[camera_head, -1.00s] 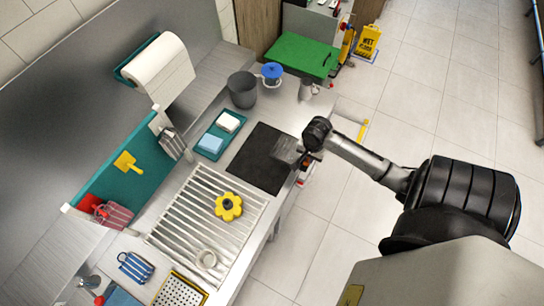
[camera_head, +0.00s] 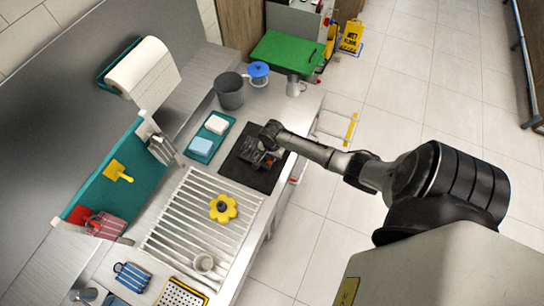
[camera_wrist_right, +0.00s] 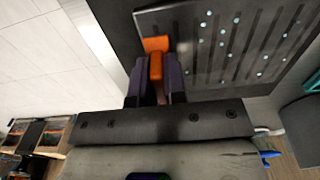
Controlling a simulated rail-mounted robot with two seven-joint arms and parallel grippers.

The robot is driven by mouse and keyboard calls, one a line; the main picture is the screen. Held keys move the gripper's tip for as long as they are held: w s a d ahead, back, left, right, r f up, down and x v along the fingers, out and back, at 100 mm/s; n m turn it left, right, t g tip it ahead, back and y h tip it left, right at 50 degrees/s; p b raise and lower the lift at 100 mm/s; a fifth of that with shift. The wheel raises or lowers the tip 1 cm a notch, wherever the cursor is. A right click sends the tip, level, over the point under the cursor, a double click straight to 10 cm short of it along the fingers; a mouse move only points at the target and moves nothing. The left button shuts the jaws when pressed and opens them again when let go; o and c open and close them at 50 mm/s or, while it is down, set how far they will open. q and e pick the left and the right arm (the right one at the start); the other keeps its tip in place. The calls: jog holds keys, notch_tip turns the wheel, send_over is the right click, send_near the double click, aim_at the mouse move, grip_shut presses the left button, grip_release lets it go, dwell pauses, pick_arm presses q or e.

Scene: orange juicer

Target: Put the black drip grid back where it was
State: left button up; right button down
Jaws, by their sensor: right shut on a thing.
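The black drip grid (camera_wrist_right: 235,45) is a dark slotted plate with bright spots and an orange tab (camera_wrist_right: 156,45). My right gripper (camera_wrist_right: 156,78) is shut on the orange tab at the plate's near edge. In the head view the right gripper (camera_head: 268,157) is over the black mat (camera_head: 239,172) on the steel counter. The grid there is dark against the mat and partly hidden by my wrist. I cannot tell whether it touches the mat. My left gripper is not in view.
A teal tray (camera_head: 202,153) with two blocks, a grey bin (camera_head: 230,92) and a metal mug (camera_head: 295,86) stand behind. The floor lies right of the counter.

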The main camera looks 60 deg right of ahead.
jog(key=shift+f, duration=0.8)
jog(key=shift+f, duration=0.15)
jog(key=c, duration=1.2)
grip_release()
jog(key=shift+o, duration=0.2)
notch_tip(320, 180, up, 12)
jog(key=shift+f+p, duration=0.15)
jog(key=shift+p, duration=0.2)
jog(key=s+a+n+t, duration=0.1)
jog(key=s+a+n, duration=0.35)
jog(key=a, duration=0.25)
jog(key=s+a+n, duration=0.4)
jog(key=a+n, duration=0.2)
jog(key=a, duration=0.1)
jog(key=s+a+r+n+t, duration=0.2)
jog(key=s+a+r+n, duration=0.6)
jog(key=n, duration=0.1)
jog(key=shift+a+t, duration=0.3)
jog(key=shift+a, duration=0.1)
